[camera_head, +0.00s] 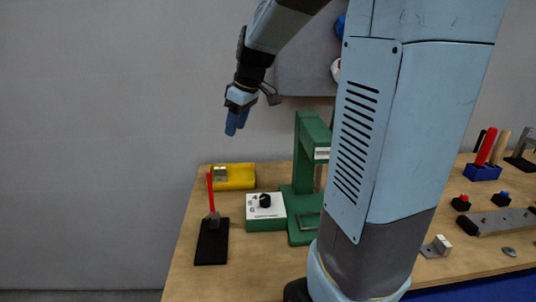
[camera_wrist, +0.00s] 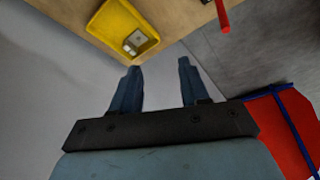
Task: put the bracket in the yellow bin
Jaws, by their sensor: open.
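The yellow bin (camera_head: 240,180) stands at the back left corner of the table. A small metal bracket (camera_head: 219,173) with a pale block face sits inside it, at its left end. In the wrist view the bracket (camera_wrist: 134,41) lies on the floor of the yellow bin (camera_wrist: 105,22), near one corner. A similar metal bracket (camera_head: 437,247) lies on the table right of my arm. My gripper (camera_head: 236,122) is raised above and apart from the bin, pointing down. Its two blue fingers (camera_wrist: 159,68) are spread with nothing between them.
A red-handled lever on a black base (camera_head: 212,240) stands in front of the bin. A control box (camera_head: 265,212) and green press (camera_head: 305,175) stand right of it. A blue holder (camera_head: 482,173) with tools is far right. My arm hides the table's middle.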

